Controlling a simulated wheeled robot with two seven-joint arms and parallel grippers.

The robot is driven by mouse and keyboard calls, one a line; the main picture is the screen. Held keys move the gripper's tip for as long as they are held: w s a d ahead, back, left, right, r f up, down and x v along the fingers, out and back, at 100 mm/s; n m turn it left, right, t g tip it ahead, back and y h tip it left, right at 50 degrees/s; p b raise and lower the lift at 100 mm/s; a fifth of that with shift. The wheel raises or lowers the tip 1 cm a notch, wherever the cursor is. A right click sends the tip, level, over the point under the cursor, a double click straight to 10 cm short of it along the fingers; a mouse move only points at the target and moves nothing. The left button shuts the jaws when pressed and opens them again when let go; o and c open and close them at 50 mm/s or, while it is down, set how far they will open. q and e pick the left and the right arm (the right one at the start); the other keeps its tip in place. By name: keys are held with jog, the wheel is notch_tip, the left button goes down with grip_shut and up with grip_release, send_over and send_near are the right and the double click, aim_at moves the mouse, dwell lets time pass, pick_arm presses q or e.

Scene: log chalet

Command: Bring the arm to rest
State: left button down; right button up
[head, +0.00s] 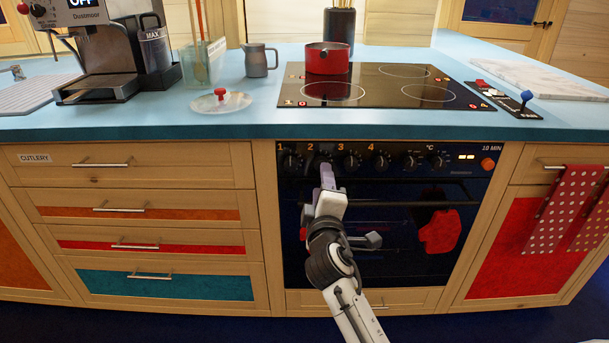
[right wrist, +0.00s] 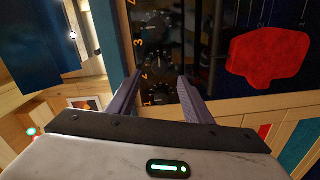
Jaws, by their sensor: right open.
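My right arm comes in from the bottom in the head view. Its gripper (head: 327,176) is in front of the oven's control panel (head: 462,158), near the knobs marked 1 and 2. In the right wrist view the gripper (right wrist: 159,76) has its two fingers apart, with nothing held between them. Dark stove knobs (right wrist: 158,57) show beyond and between the fingertips. I cannot tell whether a finger touches a knob. My left gripper is not in view.
A red pot (head: 328,61) stands on the black hob (head: 385,92). A red oven mitt (head: 440,231) is at the oven door, right of my arm. Dotted red towels (head: 551,210) hang farther right. Drawers with handles (head: 101,164) are at left. Open space lies before the cabinets.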

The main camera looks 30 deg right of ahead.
jog(key=s+a+f+m+g+y+p, duration=0.2)
jog(key=s+a+f+y+p, duration=0.5)
jog(key=s+a+f, duration=0.4)
pick_arm(q)
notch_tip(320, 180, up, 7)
jog(key=p, duration=0.4)
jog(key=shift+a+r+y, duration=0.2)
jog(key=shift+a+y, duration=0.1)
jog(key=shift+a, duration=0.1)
pick_arm(e)
jog(key=s+a+f+m+g+y, duration=0.2)
jog(key=s+a, duration=0.3)
jog(key=s, duration=0.4)
jog(key=s+a+f+m+g+y, duration=0.2)
jog(key=s+a+f, duration=0.3)
jog(key=s, duration=0.4)
jog(key=shift+f+m+y, duration=0.3)
jog(key=shift+m+y, duration=0.2)
